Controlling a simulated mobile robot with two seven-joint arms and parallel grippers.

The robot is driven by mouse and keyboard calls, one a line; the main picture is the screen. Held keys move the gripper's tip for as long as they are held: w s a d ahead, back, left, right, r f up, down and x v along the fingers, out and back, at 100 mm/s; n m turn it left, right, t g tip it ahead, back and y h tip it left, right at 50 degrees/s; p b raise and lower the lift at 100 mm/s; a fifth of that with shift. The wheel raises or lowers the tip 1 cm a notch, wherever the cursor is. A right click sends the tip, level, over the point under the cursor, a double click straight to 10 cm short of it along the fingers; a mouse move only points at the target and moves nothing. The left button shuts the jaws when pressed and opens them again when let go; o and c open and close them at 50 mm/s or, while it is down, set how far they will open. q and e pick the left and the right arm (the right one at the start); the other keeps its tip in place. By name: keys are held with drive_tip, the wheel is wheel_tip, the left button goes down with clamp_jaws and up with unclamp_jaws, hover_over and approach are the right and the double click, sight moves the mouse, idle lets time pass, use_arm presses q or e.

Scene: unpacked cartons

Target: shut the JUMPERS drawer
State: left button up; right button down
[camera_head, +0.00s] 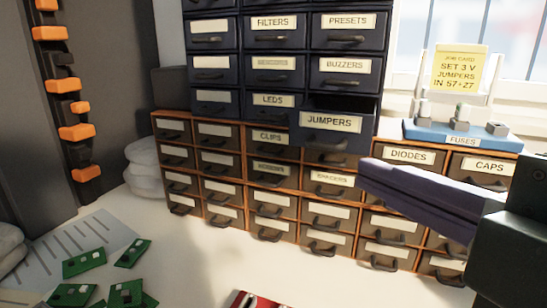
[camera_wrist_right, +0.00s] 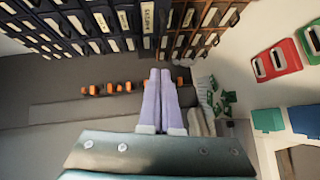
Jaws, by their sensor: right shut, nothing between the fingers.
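The JUMPERS drawer (camera_head: 334,136) is in the lowest row of the dark blue cabinet in the head view. It is pulled out, and its dark inside shows above the front. My right gripper (camera_head: 364,172) has its purple fingers together and empty. In the right wrist view the closed fingers (camera_wrist_right: 160,74) point toward the drawers, whose labels are hard to read there. My left gripper is out of view.
The brown drawer cabinet (camera_head: 297,205) stands below the blue one. A blue FUSES tray (camera_head: 462,137) and a yellow job card (camera_head: 459,70) sit on its right top. Green circuit boards (camera_head: 84,263) lie at the lower left. The pale surface in front is mostly clear.

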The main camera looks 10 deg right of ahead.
sight(357, 134)
drive_tip(key=x, duration=0.3)
drive_tip(key=d+x, duration=0.1)
drive_tip(key=x, duration=0.2)
drive_tip(key=d+x, duration=0.1)
drive_tip(key=x, duration=0.2)
drive_tip(key=shift+w+f, duration=0.2)
drive_tip(key=shift+w, duration=0.25)
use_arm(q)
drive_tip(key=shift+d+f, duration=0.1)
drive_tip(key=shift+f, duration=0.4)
use_arm(e)
drive_tip(key=shift+w+d+f, duration=0.1)
drive_tip(key=shift+w+d, duration=0.25)
drive_tip(key=shift+w, duration=0.1)
